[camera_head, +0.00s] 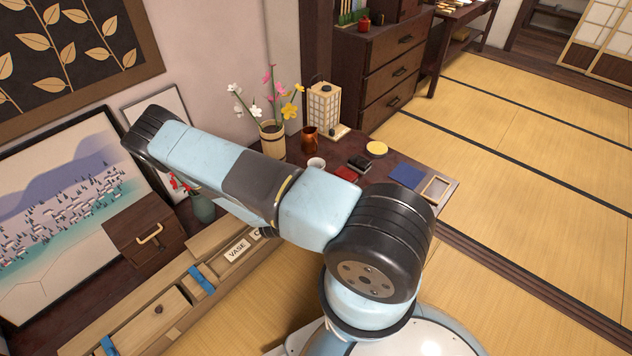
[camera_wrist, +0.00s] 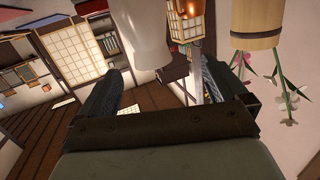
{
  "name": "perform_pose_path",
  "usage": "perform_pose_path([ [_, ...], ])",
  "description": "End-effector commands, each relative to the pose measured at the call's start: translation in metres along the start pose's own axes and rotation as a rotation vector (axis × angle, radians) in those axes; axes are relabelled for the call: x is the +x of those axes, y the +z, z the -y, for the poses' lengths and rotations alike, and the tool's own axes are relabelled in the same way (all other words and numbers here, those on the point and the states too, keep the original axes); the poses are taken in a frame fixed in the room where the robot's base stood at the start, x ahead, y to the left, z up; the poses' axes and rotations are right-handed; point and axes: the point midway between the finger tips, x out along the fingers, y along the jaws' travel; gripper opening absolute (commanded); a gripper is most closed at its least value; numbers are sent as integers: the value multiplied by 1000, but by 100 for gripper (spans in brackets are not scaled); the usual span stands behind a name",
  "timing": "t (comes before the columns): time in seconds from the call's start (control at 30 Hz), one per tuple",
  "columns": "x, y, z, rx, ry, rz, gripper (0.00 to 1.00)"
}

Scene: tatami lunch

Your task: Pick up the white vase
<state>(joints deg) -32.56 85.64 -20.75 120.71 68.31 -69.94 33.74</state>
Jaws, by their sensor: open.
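A white vase (camera_wrist: 146,38) shows in the wrist view at the top centre, with its narrower end toward my gripper; the picture is turned over, so flowers hang downward there. In the head view a white round rim (camera_head: 316,163), which looks like the same vase, stands on the dark low table (camera_head: 222,228); my arm hides what is below it. My gripper (camera_wrist: 168,72) is open in the wrist view, one finger at each side. The vase appears ahead of the fingertips; whether it touches them I cannot tell. My arm hides the gripper in the head view.
A bamboo vase with flowers (camera_head: 271,142), a copper pitcher (camera_head: 309,140) and a lantern (camera_head: 324,106) stand close behind the white rim. A red box (camera_head: 345,174) and a dark box (camera_head: 359,163) lie to its right. A wooden tray (camera_head: 200,256) bears a "VASE" label.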

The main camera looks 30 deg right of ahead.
Motion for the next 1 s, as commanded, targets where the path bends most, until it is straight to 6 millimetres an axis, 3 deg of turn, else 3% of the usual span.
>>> perform_pose_path([
  [0.17, -1, 8, -19, -38, -29, -88, 99],
  [0.37, 4, 9, -25, -49, -41, -124, 99],
  [0.73, 63, 1, -23, -47, -40, -124, 99],
  [1.0, 84, -2, -22, -49, -41, -122, 99],
])
